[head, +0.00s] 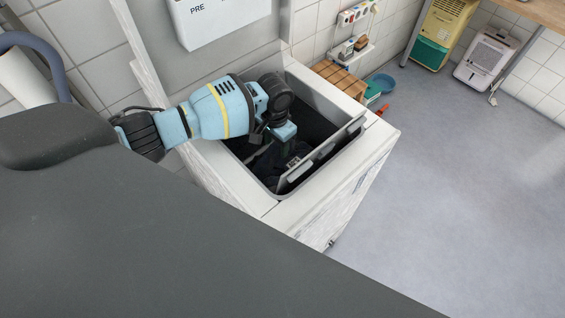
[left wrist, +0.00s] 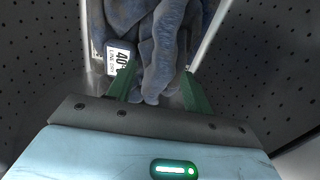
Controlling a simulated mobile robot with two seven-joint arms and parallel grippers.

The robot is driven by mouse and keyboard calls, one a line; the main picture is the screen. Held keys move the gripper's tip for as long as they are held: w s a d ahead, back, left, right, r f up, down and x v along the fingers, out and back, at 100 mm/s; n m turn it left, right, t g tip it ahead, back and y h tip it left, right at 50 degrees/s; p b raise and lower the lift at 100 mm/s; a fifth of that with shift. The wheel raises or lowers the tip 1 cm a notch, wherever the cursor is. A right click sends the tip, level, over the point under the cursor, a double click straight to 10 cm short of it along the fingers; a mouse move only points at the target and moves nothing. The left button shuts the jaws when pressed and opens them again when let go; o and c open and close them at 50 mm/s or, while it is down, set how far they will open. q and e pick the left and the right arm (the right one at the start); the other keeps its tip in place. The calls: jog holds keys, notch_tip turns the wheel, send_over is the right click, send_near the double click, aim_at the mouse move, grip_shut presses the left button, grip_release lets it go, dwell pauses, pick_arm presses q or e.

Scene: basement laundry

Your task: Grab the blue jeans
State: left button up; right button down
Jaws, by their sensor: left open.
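The blue jeans (left wrist: 168,45) show in the left wrist view as a bunched, folded blue-grey cloth inside a dark perforated drum. A white label with "40" (left wrist: 117,58) lies at their left side. My left gripper (left wrist: 157,84) is open, with its green fingers on either side of the lower folds of the cloth. In the head view my left arm reaches down into the open top of the washing machine (head: 345,178), and the gripper (head: 287,148) is inside the opening. There the jeans are too dark to make out clearly. My right gripper is out of view.
The machine's opening has a raised grey flap (head: 322,152) on its right side, close to my left gripper. The grey floor (head: 460,200) at right is clear.

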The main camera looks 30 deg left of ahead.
pick_arm(q)
jog(key=shift+f, duration=1)
jog(key=shift+c, duration=0.4)
jog(key=shift+w, duration=0.1)
grip_shut()
